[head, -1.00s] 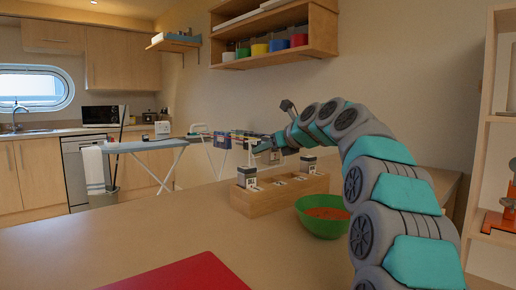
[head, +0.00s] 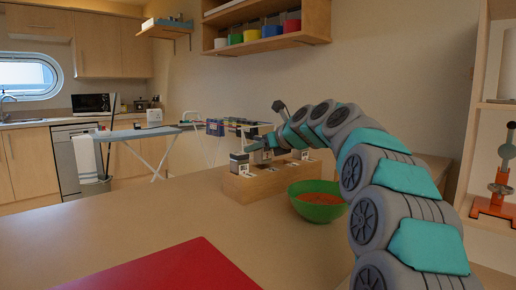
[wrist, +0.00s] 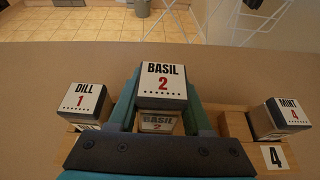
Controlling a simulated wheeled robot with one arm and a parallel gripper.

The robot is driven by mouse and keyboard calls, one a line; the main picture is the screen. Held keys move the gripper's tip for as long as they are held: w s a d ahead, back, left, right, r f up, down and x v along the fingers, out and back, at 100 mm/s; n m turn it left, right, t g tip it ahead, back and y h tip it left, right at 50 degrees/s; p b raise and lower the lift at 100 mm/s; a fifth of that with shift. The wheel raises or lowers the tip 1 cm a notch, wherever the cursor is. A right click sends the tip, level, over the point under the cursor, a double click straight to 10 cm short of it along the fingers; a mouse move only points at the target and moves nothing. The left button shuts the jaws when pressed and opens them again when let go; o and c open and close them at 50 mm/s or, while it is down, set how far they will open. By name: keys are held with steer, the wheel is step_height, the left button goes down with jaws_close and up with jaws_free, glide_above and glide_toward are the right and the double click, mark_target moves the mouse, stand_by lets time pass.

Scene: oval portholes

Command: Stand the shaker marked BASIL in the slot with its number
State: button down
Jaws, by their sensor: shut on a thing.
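The BASIL shaker (wrist: 162,84), with a white top marked BASIL and a red 2, is upright between the fingers of my gripper (wrist: 160,105), which is shut on it. A wooden rack (head: 265,184) stands on the counter. In the wrist view the DILL 1 shaker (wrist: 88,103) is at its left end and the MINT 4 shaker (wrist: 280,119) at its right end. BASIL is over the rack beside DILL; its base and the slot below are hidden. A vacant slot (wrist: 236,126) shows between BASIL and MINT. My gripper also shows over the rack in the head view (head: 262,148).
A green bowl (head: 317,212) with orange-red contents stands right of the rack, close to my arm. A red mat (head: 170,268) lies at the counter front. Wall shelves (head: 265,35) hang above. The counter left of the rack is clear.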

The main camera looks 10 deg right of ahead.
mark_target(259, 137)
steer(key=shift+f, duration=1.85)
stand_by(2.2)
steer(key=shift+c, duration=1.2)
jaws_free()
steer(key=shift+f, duration=0.1)
steer(key=shift+o, duration=0.2)
steer(key=shift+o, duration=1)
steer(key=shift+r, duration=3.55)
